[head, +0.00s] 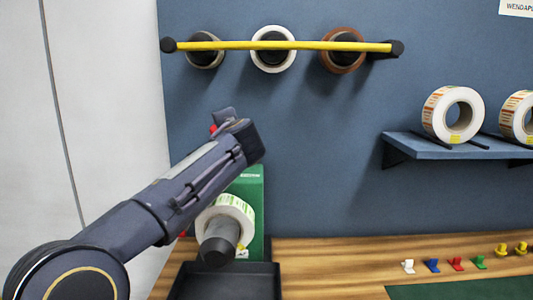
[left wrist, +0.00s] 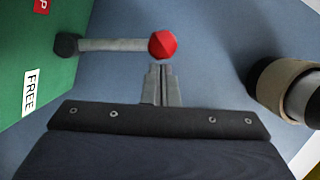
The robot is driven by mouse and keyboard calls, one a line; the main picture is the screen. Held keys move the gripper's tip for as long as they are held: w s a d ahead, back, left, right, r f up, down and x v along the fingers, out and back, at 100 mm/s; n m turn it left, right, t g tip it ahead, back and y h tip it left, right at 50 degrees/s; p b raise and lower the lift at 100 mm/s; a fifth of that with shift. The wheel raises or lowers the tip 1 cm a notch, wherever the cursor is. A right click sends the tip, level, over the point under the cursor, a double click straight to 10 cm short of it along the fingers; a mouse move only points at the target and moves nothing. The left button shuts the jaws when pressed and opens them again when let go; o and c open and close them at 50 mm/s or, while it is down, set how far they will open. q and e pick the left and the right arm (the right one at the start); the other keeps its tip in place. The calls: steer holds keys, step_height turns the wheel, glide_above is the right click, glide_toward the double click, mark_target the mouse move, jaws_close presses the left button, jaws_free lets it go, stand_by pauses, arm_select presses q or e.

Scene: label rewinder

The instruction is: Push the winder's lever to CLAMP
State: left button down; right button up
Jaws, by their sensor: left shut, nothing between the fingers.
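The winder (head: 252,188) is a green upright body behind my left arm in the head view. Its lever (left wrist: 110,45) shows in the left wrist view as a grey rod from a dark pivot to a red knob (left wrist: 162,44). The rod lies between a partly cut-off red label ending in P (left wrist: 41,5) and a white FREE label (left wrist: 30,92). My left gripper (left wrist: 160,68) is shut and empty, its tips just below the knob in that view; I cannot tell whether they touch. In the head view the left gripper (head: 238,125) hides most of the lever. My right gripper is not in view.
A white label roll (head: 226,210) sits on the winder's dark spindle above a black tray (head: 225,282). A yellow bar (head: 300,45) crosses rolls on the blue wall. A shelf (head: 450,148) holds rolls at right. Small coloured clips stand on the wooden bench (head: 330,250).

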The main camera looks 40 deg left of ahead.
mark_target(213, 132)
arm_select(q)
steer(key=shift+s+a+f+n+h+b, duration=0.15)
steer(key=shift+s+a+f+n+b, duration=0.1)
steer(key=shift+s+a+n, duration=0.25)
steer(key=shift+s+a+f+n+h+b, duration=0.15)
steer(key=shift+s+a+n+b, duration=0.15)
steer(key=shift+s+a, duration=0.25)
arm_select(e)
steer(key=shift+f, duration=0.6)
arm_select(q)
steer(key=shift+a, duration=0.15)
steer(key=shift+r, duration=0.1)
